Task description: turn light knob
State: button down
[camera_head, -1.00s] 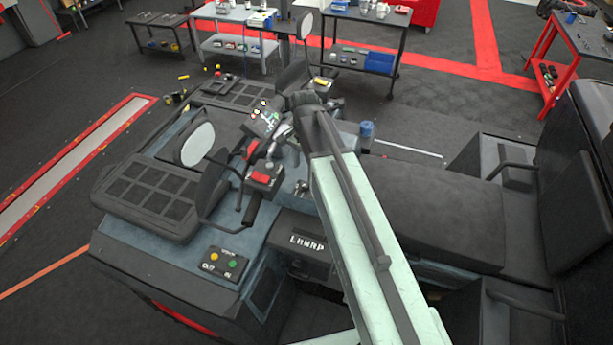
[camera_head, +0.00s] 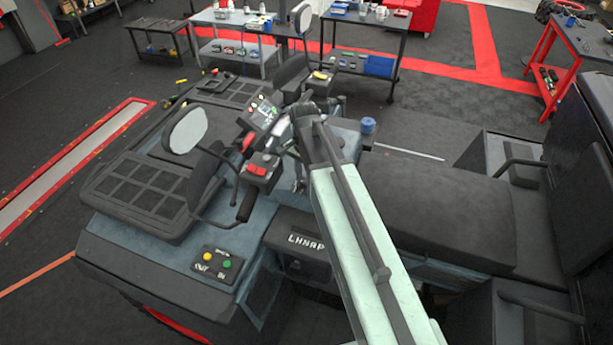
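A dark quad-like vehicle with a blue-grey body (camera_head: 140,228) fills the middle of the view. Its handlebar has a left grip (camera_head: 247,203), a switch box with a red switch (camera_head: 256,170) and a small lit display (camera_head: 263,113). No part can be clearly told as the light knob; it may be small or hidden behind my arm. My pale green arm reaches from the bottom right to the handlebar. My gripper (camera_head: 292,133) is at the middle of the handlebar, right of the switch box. Its fingers are dark and small, so contact and opening cannot be told.
A round mirror (camera_head: 186,130) stands left of the handlebar. The black seat (camera_head: 430,215) is at right. Carts (camera_head: 365,45) stand at the back, with open floor between.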

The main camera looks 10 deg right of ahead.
jog(key=shift+d, duration=0.25)
jog(key=shift+s+a, duration=0.1)
jog(key=shift+a, duration=0.05)
dwell(0.4)
jog(key=shift+n, duration=0.5)
jog(key=n, duration=0.3)
jog(key=shift+n, duration=0.3)
jog(key=n, duration=0.4)
jog(key=c, duration=1.1)
grip_release()
